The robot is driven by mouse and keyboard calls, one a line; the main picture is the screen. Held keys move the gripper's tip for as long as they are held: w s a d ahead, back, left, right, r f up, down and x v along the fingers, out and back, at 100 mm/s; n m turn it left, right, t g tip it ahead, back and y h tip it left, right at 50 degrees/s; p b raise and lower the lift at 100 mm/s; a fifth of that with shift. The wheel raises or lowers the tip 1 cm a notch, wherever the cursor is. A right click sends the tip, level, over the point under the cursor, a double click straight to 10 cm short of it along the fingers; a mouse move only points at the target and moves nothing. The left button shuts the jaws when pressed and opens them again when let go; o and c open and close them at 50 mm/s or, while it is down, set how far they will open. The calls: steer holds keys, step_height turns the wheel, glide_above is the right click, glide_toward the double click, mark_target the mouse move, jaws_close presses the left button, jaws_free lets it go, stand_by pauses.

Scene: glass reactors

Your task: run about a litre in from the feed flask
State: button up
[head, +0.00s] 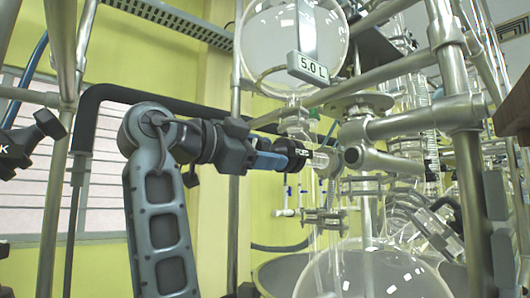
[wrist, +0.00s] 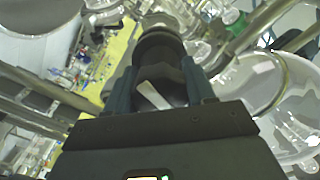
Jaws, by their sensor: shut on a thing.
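The feed flask (head: 272,45) is a round clear glass flask high on the frame, with a 5.0 L tag (head: 307,68) below it. I cannot make out a liquid level in it. A glass neck runs down from it to a valve body. My gripper (head: 298,154) reaches in from the left below the flask and is shut on a dark round knob at the glass line. In the wrist view the dark knob (wrist: 160,52) sits between the two fingers, with a pale pointer stripe on it. The fingertips partly hide the knob.
A large glass reactor vessel (head: 385,275) stands below right. Metal posts and clamps (head: 462,115) crowd the right side, with coiled glass behind. A steel post (head: 62,150) and a black pipe (head: 90,110) stand left of my arm.

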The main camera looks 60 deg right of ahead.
steer(key=n+p, duration=0.4)
steer(key=n, duration=0.8)
steer(key=shift+w+r, duration=0.1)
steer(key=shift+r, duration=0.05)
steer(key=n+p, duration=0.2)
steer(key=n, duration=0.2)
steer(key=shift+p, duration=0.3)
steer(key=n+p, duration=0.2)
steer(key=n, duration=0.1)
steer(key=shift+n+p, duration=0.3)
steer(key=shift+p, duration=0.05)
steer(key=shift+f+n+p, duration=0.2)
steer(key=shift+n+p, duration=0.4)
steer(key=shift+n, duration=2.3)
